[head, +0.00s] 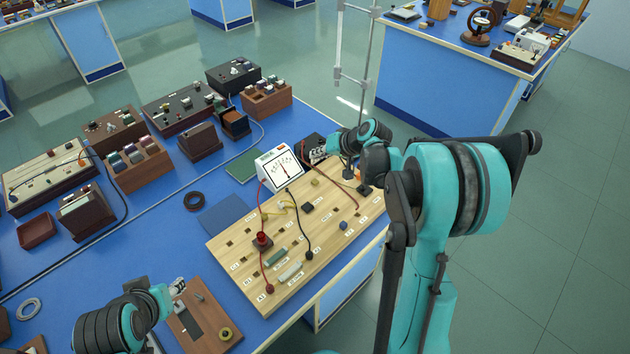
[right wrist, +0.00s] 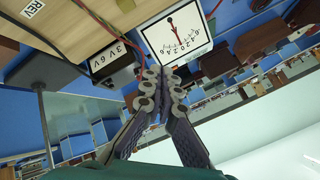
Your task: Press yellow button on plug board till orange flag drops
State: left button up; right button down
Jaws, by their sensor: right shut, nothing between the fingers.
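The wooden plug board (head: 225,245) lies on the blue bench, with wires, sockets and small parts on it. A small yellowish round piece (head: 315,182) on its upper part may be the yellow button; it is too small to be sure. I make out no orange flag. My right gripper (right wrist: 158,74) is shut and empty, its tips in front of the white meter (right wrist: 172,38) and beside the black box marked 3V 6V (right wrist: 112,60). In the head view the right wrist hides part of that area. My left gripper (head: 180,287) is at lower left, away from the board; its fingers are unclear.
The meter (head: 281,170) stands at the board's back edge. A metal stand rod (head: 338,50) rises behind my right arm. Several boxes line the bench's far left.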

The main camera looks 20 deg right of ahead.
aim_at(317, 182)
jog(key=shift+f, duration=0.15)
notch_tip(317, 182, down, 9)
jog(key=b, duration=0.6)
jog(key=shift+r+b, duration=0.2)
jog(key=shift+b, duration=0.1)
dwell(1.0)
jog(key=shift+f+b, duration=0.35)
jog(key=shift+f, duration=0.05)
jog(key=shift+f+b, duration=0.35)
jog(key=shift+f, duration=0.1)
dwell(0.6)
jog(key=shift+r, duration=0.15)
jog(key=shift+r+p, duration=0.65)
jog(key=shift+r, duration=0.15)
